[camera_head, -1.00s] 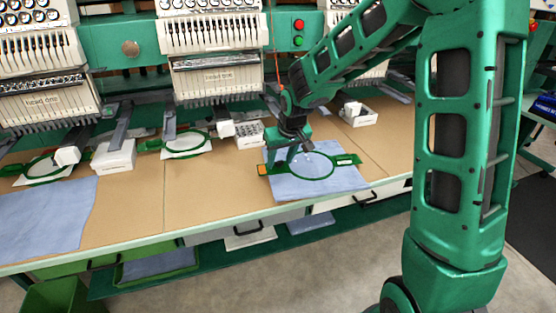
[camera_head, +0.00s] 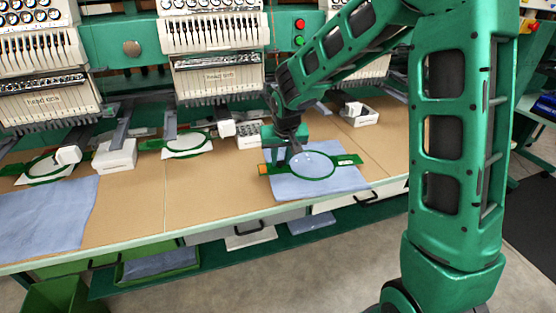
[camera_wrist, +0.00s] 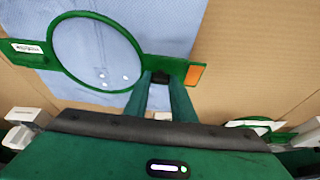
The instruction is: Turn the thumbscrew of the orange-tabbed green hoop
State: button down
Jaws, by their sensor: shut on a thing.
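The green hoop (camera_head: 312,179) lies flat on blue cloth (camera_head: 340,184) on the tan table. Its orange tab (camera_head: 264,169) points left in the head view. In the wrist view the hoop's ring (camera_wrist: 106,91) is at upper left and the orange tab (camera_wrist: 194,76) is right of the fingers. My gripper (camera_head: 279,164) points down at the hoop's arm, between ring and orange tab. In the wrist view my gripper (camera_wrist: 161,80) is shut on a small dark piece at the hoop's arm, apparently the thumbscrew. The fingers hide most of it.
Another hoop (camera_head: 188,153) sits left under a machine head (camera_head: 218,75), with white boxes (camera_head: 114,156) nearby. A second blue cloth (camera_head: 45,215) lies at the table's left. The table's front edge is close to the hoop.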

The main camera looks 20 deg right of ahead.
jog(key=c, duration=1.5)
grip_release()
jog(key=v, duration=1)
jog(key=shift+s+a+r, duration=0.1)
jog(key=shift+s+r, duration=0.05)
jog(key=shift+r, duration=0.15)
